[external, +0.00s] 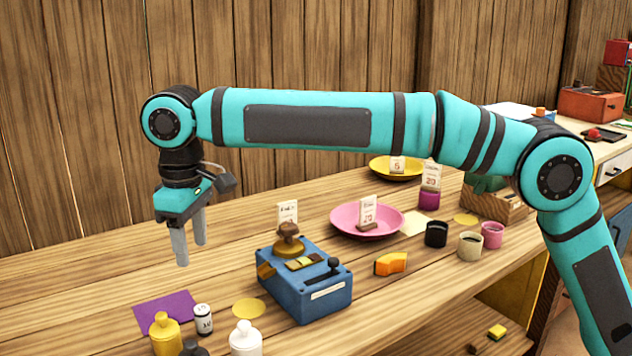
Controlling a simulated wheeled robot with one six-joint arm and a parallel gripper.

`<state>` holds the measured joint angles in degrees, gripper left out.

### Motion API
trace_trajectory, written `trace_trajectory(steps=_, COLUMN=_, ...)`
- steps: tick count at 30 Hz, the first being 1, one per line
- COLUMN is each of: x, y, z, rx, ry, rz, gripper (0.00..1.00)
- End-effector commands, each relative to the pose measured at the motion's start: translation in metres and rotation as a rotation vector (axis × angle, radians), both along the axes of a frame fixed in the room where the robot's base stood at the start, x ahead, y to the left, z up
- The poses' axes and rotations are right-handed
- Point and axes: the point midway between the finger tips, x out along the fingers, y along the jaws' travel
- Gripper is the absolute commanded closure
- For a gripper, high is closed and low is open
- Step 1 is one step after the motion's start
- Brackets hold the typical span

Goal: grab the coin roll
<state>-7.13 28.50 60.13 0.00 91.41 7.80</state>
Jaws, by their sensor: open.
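A small white cylinder (203,319) with dark markings stands upright near the front left of the wooden counter, at the right edge of a purple sheet. It looks most like the coin roll, but I cannot tell for sure. My gripper (191,253) points down above the left part of the counter, with its two grey fingers apart and nothing between them. It is higher than the cylinder and farther back in the picture, apart from it.
A yellow bottle-shaped piece (165,335), a white one (245,338) and a dark one (194,347) crowd the cylinder. A blue box (305,284) with a brown knob stands to the right. A pink plate (367,220) is behind it. The counter's far left is clear.

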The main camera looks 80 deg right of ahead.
Motion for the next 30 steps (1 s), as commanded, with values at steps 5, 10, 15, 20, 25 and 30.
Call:
trace_trajectory(steps=5, x=-0.001, y=0.000, z=-0.032, rx=0.000, ry=0.002, rz=0.000, gripper=0.48)
trace_trajectory(steps=10, x=-0.001, y=0.000, z=-0.062, rx=0.000, ry=0.002, rz=0.000, gripper=0.48)
trace_trajectory(steps=15, x=-0.001, y=0.000, z=-0.089, rx=0.000, ry=0.001, rz=0.000, gripper=0.48)
trace_trajectory(steps=20, x=-0.001, y=0.000, z=-0.104, rx=0.000, ry=0.000, rz=0.000, gripper=0.48)
trace_trajectory(steps=25, x=-0.001, y=0.001, z=-0.110, rx=0.000, ry=0.000, rz=0.000, gripper=0.48)
trace_trajectory(steps=30, x=-0.002, y=0.004, z=-0.127, rx=0.000, ry=0.002, rz=0.001, gripper=0.48)
